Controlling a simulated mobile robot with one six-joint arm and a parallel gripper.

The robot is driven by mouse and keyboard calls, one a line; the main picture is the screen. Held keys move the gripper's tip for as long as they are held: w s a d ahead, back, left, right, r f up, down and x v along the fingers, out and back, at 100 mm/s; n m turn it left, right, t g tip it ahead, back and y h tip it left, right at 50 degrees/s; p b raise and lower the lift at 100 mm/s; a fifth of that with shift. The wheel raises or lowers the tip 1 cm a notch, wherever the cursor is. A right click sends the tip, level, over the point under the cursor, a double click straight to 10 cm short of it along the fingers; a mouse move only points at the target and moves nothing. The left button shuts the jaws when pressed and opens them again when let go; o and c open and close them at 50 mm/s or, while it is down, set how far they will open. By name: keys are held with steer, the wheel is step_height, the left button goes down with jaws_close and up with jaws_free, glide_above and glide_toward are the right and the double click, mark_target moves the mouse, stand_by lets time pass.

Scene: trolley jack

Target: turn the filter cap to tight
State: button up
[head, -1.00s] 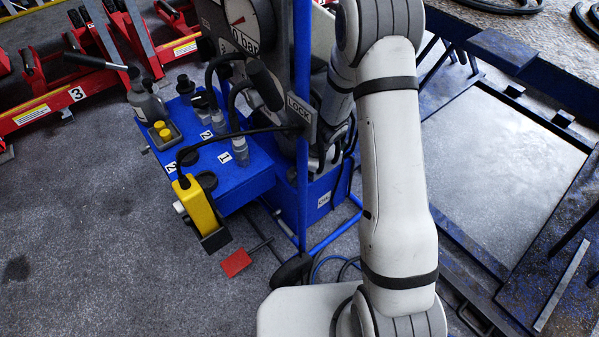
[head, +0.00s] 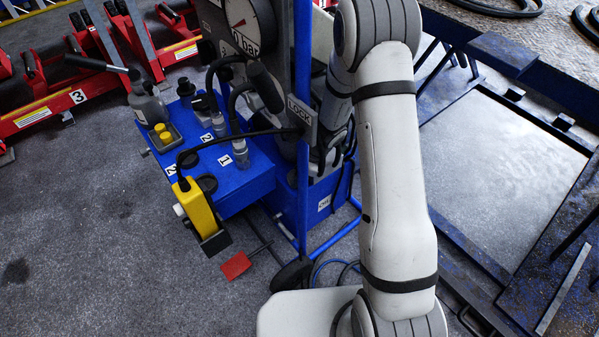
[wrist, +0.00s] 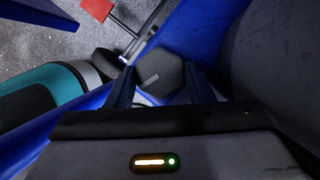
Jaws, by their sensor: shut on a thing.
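The filter cap (wrist: 160,72) is a dark grey hexagonal piece with a short pale mark on its face, seen in the wrist view. My gripper (wrist: 161,82) has one finger on each side of it and is shut on it. The cap sits close to a blue surface; its lower side and seat are hidden by the fingers and gripper body. In the head view my arm and the blue post cover this spot, so the cap cannot be made out there.
The blue post (head: 302,60) stands beside my arm, with a LOCK plate (head: 301,108) on it. A red pedal (head: 236,265) is low on the floor. Red jacks stand at the back left.

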steer(key=shift+w+f+m+t+b, duration=0.1)
steer(key=shift+m+t+b, duration=0.2)
steer(key=shift+m+b, duration=0.4)
steer(key=shift+m+t, duration=0.3)
steer(key=shift+m, duration=0.4)
steer(key=shift+r, duration=0.2)
steer(key=o, duration=1)
steer(key=shift+f, duration=0.1)
steer(key=shift+c, duration=0.2)
steer(key=p+v, duration=0.3)
steer(key=v, duration=0.4)
steer(key=shift+r+p, duration=0.3)
steer(key=shift+r, duration=0.1)
